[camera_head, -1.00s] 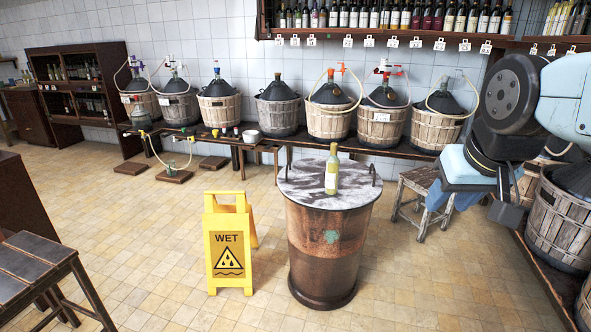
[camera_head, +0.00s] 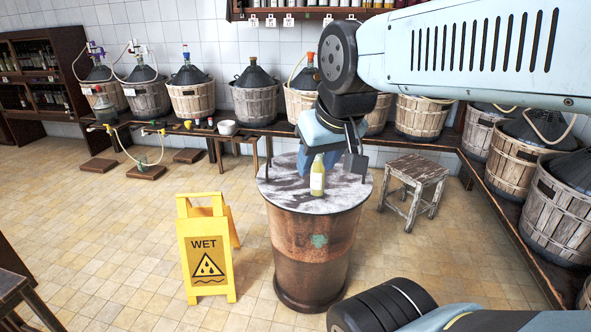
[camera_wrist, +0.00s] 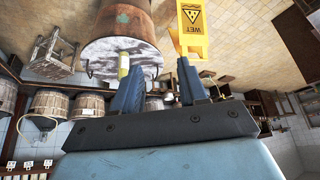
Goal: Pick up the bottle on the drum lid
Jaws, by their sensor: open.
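Nothing is between the fingers.
A thin upright handle (camera_head: 266,168) rises from the lid's left edge. A yellow wet-floor sign (camera_head: 207,255) stands left of the rusty drum (camera_head: 312,255). A wooden stool (camera_head: 415,180) stands to the right. Basketed demijohns (camera_head: 256,98) line the bench behind.

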